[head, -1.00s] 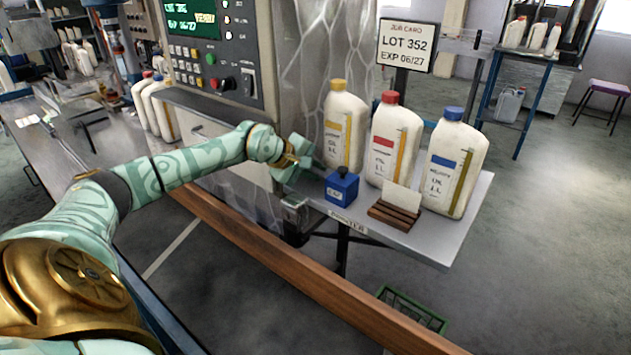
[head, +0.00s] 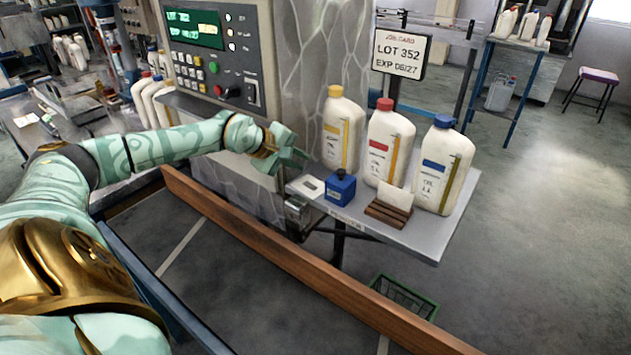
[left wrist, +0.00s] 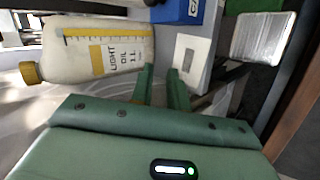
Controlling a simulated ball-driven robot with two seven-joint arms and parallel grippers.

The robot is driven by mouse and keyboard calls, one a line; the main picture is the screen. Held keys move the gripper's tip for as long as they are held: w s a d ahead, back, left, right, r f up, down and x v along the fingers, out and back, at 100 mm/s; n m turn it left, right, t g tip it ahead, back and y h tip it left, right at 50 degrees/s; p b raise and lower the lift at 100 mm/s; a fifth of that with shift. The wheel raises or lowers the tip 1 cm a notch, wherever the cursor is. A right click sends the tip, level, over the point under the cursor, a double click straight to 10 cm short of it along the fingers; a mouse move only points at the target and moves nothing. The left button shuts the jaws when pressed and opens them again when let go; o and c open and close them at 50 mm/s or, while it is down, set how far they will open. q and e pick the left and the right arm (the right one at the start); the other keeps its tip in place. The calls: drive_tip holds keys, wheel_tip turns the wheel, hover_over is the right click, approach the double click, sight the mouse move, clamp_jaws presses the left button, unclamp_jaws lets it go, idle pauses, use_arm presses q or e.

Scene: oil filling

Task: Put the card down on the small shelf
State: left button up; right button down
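A small white card (head: 308,187) with a grey rectangle on it lies flat at the left end of the small grey shelf (head: 428,238), left of a blue box (head: 340,189). The card also shows in the left wrist view (left wrist: 188,58), just beyond the fingertips. My left gripper (head: 302,162) is behind and left of the card in the head view. Its two fingers (left wrist: 163,72) stand a little apart with nothing seen between them. A second, plain white card (head: 398,197) stands in a brown wooden holder (head: 387,214). My right gripper is not in view.
White oil bottles with a yellow cap (head: 343,130), red cap (head: 388,145) and blue cap (head: 444,165) line the shelf's back. A job card sign (head: 400,53) stands behind them. A wooden rail (head: 300,260) runs in front. A green basket (head: 403,300) is below.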

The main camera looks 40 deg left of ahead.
use_arm(q)
wheel_tip(320, 180, up, 6)
drive_tip(key=s+p, duration=0.1)
drive_tip(key=p, duration=0.2)
drive_tip(key=shift+s+a, duration=0.15)
drive_tip(key=shift+s, duration=0.15)
